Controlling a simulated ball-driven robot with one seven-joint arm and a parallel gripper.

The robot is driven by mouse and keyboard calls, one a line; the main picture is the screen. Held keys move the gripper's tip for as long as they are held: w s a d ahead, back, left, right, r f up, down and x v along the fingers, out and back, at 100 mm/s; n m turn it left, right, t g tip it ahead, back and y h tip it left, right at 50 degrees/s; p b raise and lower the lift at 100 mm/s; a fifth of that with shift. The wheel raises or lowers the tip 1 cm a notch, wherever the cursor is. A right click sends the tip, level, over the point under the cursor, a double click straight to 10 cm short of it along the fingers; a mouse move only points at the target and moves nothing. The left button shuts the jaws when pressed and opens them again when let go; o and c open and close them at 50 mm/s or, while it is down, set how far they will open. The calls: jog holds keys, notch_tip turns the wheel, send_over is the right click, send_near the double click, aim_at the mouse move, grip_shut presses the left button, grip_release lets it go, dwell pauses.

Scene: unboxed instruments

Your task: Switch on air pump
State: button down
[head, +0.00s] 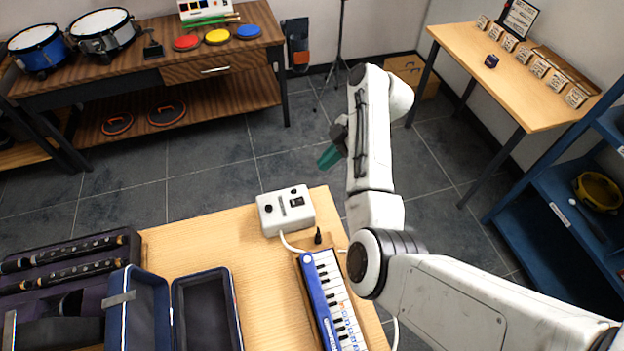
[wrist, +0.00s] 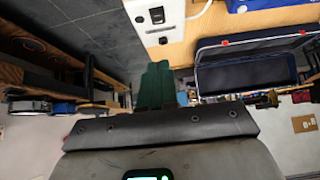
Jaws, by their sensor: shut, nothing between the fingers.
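The air pump (head: 286,210) is a white box on the back edge of the wooden table, with a black rocker switch and dark round parts on its top. A pale hose runs from it toward a blue melodica. In the wrist view the pump (wrist: 158,18) is at the top, partly cut off by the frame edge. My gripper (head: 329,157) has green fingers, shut and empty, beyond and above the pump, to its upper right in the head view. The fingers also show in the wrist view (wrist: 154,86), below the pump and apart from it. The switch's position is unclear.
The blue melodica (head: 326,300) lies right of the pump's front. An open blue case (head: 207,310) and a dark case with woodwind pieces (head: 70,268) are at left. A drum bench (head: 150,60) stands behind; a side table (head: 530,90) and blue shelf (head: 560,200) are right.

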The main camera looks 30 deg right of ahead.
jog(key=b, duration=0.2)
send_over(298, 200)
jog(key=d, duration=0.2)
jog(key=f, duration=0.7)
jog(key=shift+s+f, duration=0.2)
jog(key=shift+s, duration=0.1)
notch_tip(298, 200, down, 3)
jog(key=shift+d+f, duration=0.15)
jog(key=shift+f, duration=0.5)
